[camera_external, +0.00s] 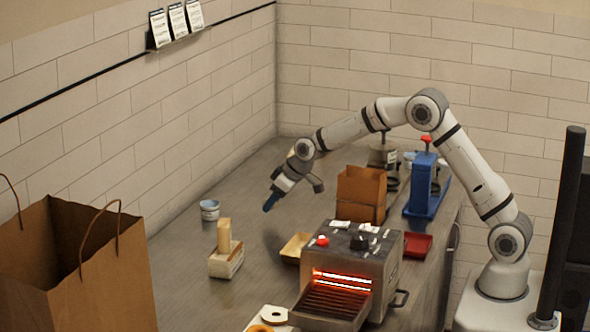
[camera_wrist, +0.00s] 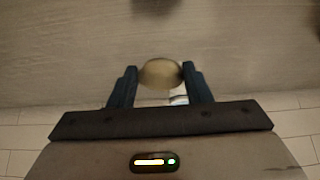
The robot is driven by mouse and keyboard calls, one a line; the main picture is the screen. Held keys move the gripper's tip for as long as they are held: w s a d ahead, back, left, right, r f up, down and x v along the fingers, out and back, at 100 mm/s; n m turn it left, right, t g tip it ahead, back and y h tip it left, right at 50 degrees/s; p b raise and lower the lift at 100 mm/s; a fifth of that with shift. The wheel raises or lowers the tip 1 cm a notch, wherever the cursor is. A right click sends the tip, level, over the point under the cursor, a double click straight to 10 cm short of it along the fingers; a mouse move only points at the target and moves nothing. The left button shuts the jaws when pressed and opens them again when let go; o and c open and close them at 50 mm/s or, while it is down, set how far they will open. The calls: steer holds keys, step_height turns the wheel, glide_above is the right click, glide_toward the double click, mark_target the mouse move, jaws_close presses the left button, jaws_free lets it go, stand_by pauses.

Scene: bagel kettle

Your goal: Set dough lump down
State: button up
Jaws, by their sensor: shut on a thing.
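My gripper (camera_external: 270,203) points down and to the left above the grey counter in the external view. In the wrist view its two dark blue fingers are closed on the sides of a rounded tan dough lump (camera_wrist: 160,72). The lump sits between the fingertips. In the external view the lump is hidden or too small to make out at the fingertips. The counter (camera_external: 180,240) under the gripper is bare. How high the lump is above it is hard to tell.
A blue-white tub (camera_external: 209,211) and a pale block in a holder (camera_external: 226,262) stand left of my gripper. A yellowish tray (camera_external: 295,247) and a glowing toaster oven (camera_external: 345,275) are nearer the front.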

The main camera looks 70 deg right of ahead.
mark_target(278, 204)
steer(key=shift+f, duration=1.85)
steer(key=shift+f, duration=0.2)
steer(key=o, duration=1)
steer(key=shift+r, duration=0.1)
steer(key=shift+s+r, duration=0.1)
steer(key=shift+r, duration=0.25)
steer(key=b+v, duration=0.1)
steer(key=v, duration=1)
steer(key=s+a+r+g, duration=0.1)
steer(key=s+a+r, duration=0.15)
steer(key=s, duration=0.75)
steer(key=s+a+r+g, duration=0.1)
steer(key=s+a+r, duration=0.15)
steer(key=s, duration=0.85)
steer(key=s+a+f, duration=0.1)
steer(key=s, duration=0.5)
steer(key=s+f+g, duration=0.1)
steer(key=s, duration=0.5)
steer(key=s+a+f+g, duration=0.1)
steer(key=s, duration=0.6)
steer(key=shift+s+a+f, duration=0.1)
steer(key=shift+a+f, duration=0.2)
steer(key=shift+a, duration=0.05)
